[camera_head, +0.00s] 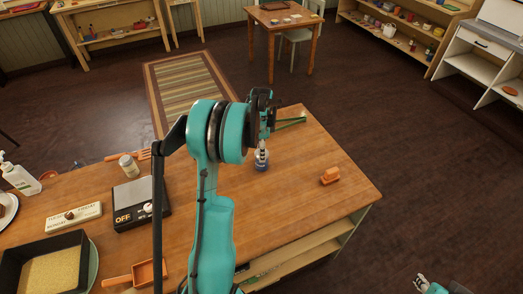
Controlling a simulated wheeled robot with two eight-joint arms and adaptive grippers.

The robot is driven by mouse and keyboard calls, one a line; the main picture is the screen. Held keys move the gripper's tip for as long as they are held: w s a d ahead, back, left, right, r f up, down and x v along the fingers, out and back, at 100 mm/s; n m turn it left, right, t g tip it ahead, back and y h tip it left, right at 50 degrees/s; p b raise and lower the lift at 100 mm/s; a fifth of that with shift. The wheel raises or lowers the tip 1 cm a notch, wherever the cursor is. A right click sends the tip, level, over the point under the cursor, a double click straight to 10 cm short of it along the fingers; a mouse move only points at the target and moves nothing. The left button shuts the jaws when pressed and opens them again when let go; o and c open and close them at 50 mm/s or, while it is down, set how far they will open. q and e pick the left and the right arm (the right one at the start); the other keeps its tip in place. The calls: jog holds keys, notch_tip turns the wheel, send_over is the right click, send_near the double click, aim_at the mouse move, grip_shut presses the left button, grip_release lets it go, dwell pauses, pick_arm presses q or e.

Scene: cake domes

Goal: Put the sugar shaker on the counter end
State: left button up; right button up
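A small glass jar with a pale lid (128,166), which may be the sugar shaker, stands on the left part of the wooden counter (300,205). A small pale item with a blue-grey base (261,162) is directly below my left gripper (262,135), over the right half of the counter. I cannot tell whether it is the shaker, nor whether it is held or standing. My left wrist hides the fingers in part. My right gripper (422,283) is at the lower right, off the counter; its fingers are too small to read.
An orange block-like item (330,175) lies near the counter's right end. A green stick-like item (290,123) is beside my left gripper. A black scale-like box marked OFF (128,217), a sign (72,217), a pan (20,262) and a pump bottle (20,178) crowd the left.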

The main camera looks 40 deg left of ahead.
dwell(0.3)
pick_arm(q)
jog(key=o, duration=0.6)
jog(key=shift+c, duration=0.2)
jog(key=c, duration=0.3)
jog(key=shift+r+p, duration=1.5)
jog(key=shift+r, duration=1.05)
